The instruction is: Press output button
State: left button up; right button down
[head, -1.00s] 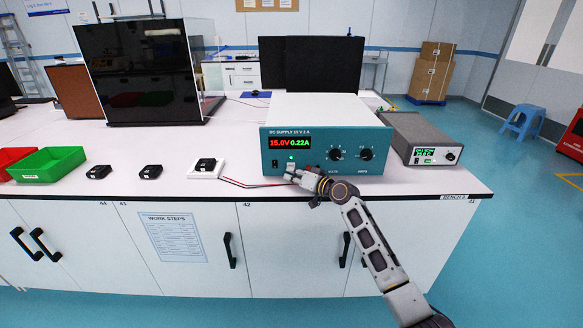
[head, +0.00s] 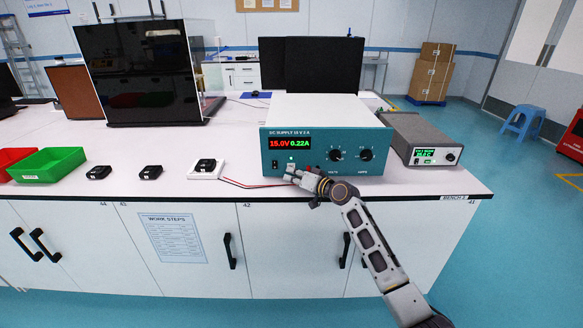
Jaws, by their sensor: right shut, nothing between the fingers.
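The teal DC supply (head: 325,168) stands near the front edge of the bench. Its display (head: 290,143) is lit and reads 15.0V in red and 0.22A in green. A small green light (head: 291,158) glows below the display. My right gripper (head: 288,174) is shut and empty, with its fingertips at the lower front panel, just below the green light. The output button is not clearly visible; the fingertips may cover it. I cannot tell whether they touch the panel. My left gripper is not in view.
A grey instrument (head: 411,133) stands right of the supply. Left of it, thin wires lead to a white fixture (head: 213,176) holding a black part. Two black parts (head: 150,172) and a green bin (head: 48,163) lie further left. Black monitors (head: 310,64) stand behind.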

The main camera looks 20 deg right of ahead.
jog(key=shift+w+d+b, duration=0.15)
jog(key=shift+w+b, duration=0.2)
jog(key=shift+w, duration=0.15)
dwell(0.8)
jog(key=shift+s, duration=0.25)
jog(key=shift+s+p, duration=0.25)
jog(key=shift+p, duration=0.15)
jog(key=shift+a, duration=0.2)
jog(key=shift+s+a+r+p, duration=0.15)
jog(key=shift+s+p, duration=0.2)
jog(key=shift+s, duration=0.2)
jog(key=shift+s+a+f+p, duration=0.15)
jog(key=shift+s+p, duration=0.2)
jog(key=shift+s, duration=0.2)
jog(key=shift+s+a+p, duration=0.25)
jog(key=shift+s+p, duration=0.25)
jog(key=shift+s, duration=0.4)
jog(key=shift+s+a+p, duration=0.25)
jog(key=shift+s+p, duration=0.25)
jog(key=shift+s, duration=0.4)
jog(key=shift+s, duration=0.1)
dwell(0.6)
